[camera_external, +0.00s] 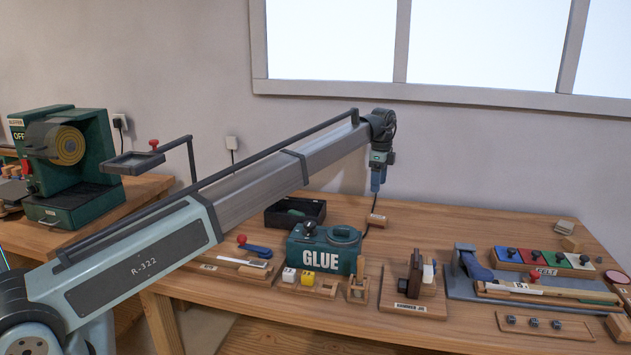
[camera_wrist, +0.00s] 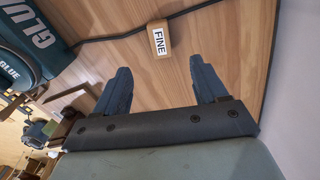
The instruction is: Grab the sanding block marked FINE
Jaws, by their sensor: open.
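The sanding block marked FINE (camera_wrist: 159,38) lies on the wooden table in the wrist view, a small tan block with a white label. It also shows in the external view (camera_external: 376,221), near the back of the table. My gripper (camera_wrist: 165,80) is open and empty, its two dark blue fingers spread apart. The block is beyond the fingertips and lies roughly between their lines, toward the top of the wrist picture. In the external view my gripper (camera_external: 377,190) points down above the block, with a gap between them.
A black cable (camera_wrist: 105,39) runs across the table close to the block. The green GLUE box (camera_external: 325,250) stands to the left, with a black tray (camera_external: 295,213) behind it. A wooden fixture (camera_external: 413,285) stands in front.

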